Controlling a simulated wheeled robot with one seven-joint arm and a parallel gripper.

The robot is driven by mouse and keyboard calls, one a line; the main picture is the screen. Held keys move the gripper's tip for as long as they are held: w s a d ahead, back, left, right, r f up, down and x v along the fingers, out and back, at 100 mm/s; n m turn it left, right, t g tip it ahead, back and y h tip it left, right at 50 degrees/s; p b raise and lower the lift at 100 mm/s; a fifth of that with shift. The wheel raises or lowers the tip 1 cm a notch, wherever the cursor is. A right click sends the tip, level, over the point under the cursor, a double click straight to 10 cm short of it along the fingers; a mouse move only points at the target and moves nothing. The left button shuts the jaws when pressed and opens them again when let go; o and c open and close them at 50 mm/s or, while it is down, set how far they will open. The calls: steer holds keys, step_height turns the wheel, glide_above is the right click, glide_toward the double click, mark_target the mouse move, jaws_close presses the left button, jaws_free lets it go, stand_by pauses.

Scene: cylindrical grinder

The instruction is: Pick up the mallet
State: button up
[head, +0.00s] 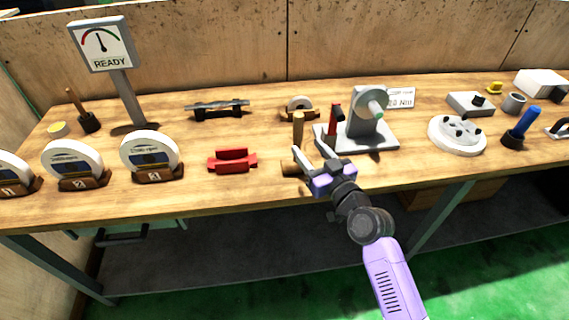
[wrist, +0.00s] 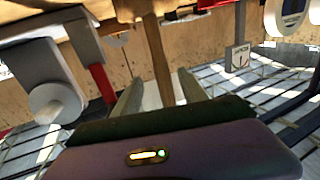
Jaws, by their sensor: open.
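The mallet's upright wooden handle (head: 298,128) stands near the middle of the bench, behind my fingertips in the head view. A brown piece (head: 290,168) low beside my gripper looks like its head, partly hidden. My gripper (head: 311,151) is open just in front of the handle. In the wrist view the handle (wrist: 158,60) shows between my two fingers (wrist: 157,92), with a gap on either side. I cannot tell how far it reaches between them.
A grey fixture (head: 368,130) with a red-handled lever (head: 335,118) stands close right of my gripper. A red block (head: 232,160) lies to the left. Several grinding wheels on stands, including one wheel (head: 150,152), line the left front. Bare bench (head: 265,135) lies between the red block and the handle.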

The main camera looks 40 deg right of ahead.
steer(key=shift+w+d+r, duration=0.15)
steer(key=shift+w+r, duration=0.55)
steer(key=shift+r, duration=0.1)
steer(key=p+x, duration=0.2)
steer(key=x, duration=0.5)
steer(key=shift+w+f, duration=0.15)
steer(key=shift+w, duration=0.2)
jaws_close()
stand_by(0.5)
